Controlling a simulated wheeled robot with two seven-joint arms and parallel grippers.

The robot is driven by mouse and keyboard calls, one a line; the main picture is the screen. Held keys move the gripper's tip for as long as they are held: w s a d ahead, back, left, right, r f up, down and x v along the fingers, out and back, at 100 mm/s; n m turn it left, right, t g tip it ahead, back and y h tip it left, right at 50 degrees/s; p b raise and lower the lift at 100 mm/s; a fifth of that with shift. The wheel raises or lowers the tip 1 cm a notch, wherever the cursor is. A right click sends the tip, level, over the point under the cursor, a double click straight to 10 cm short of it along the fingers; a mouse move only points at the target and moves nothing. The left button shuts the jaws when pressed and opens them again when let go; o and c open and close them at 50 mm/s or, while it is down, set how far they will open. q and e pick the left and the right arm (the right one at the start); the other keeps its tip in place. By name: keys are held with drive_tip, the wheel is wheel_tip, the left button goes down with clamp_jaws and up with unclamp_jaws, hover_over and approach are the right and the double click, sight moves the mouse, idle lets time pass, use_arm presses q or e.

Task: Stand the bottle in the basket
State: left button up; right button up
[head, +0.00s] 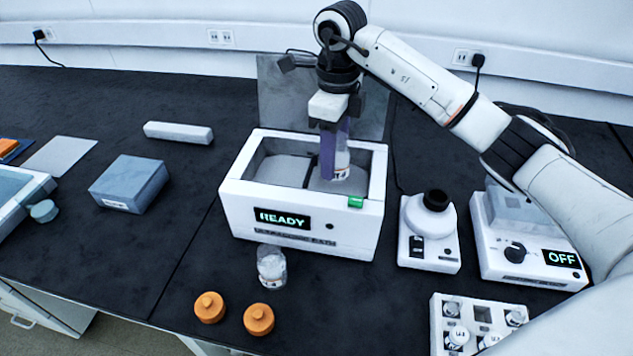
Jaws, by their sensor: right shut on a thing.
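My right gripper (335,150) points down into the open white bath (300,215) whose display reads READY. It is shut on a clear bottle (342,172) with a white label. The purple finger hides the left side of the bottle. The bottle looks upright, with its lower part inside the bath. I cannot tell whether its base touches the bottom. My left gripper is not in view.
A second clear bottle (271,267) stands in front of the bath, near two orange caps (209,307). A stirrer-like device (428,235), a unit reading OFF (530,255) and a vial rack (480,322) are at the right. A grey-blue block (128,185) lies left, with free bench around it.

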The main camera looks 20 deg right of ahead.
sight(333, 183)
drive_tip(key=f, duration=0.3)
drive_tip(key=shift+s, duration=0.25)
drive_tip(key=shift+w+f, duration=0.15)
drive_tip(key=shift+f, duration=2.2)
drive_tip(key=o, duration=1)
drive_tip(key=shift+r, duration=0.1)
wheel_tip(333, 183, up, 12)
drive_tip(key=shift+r, duration=0.1)
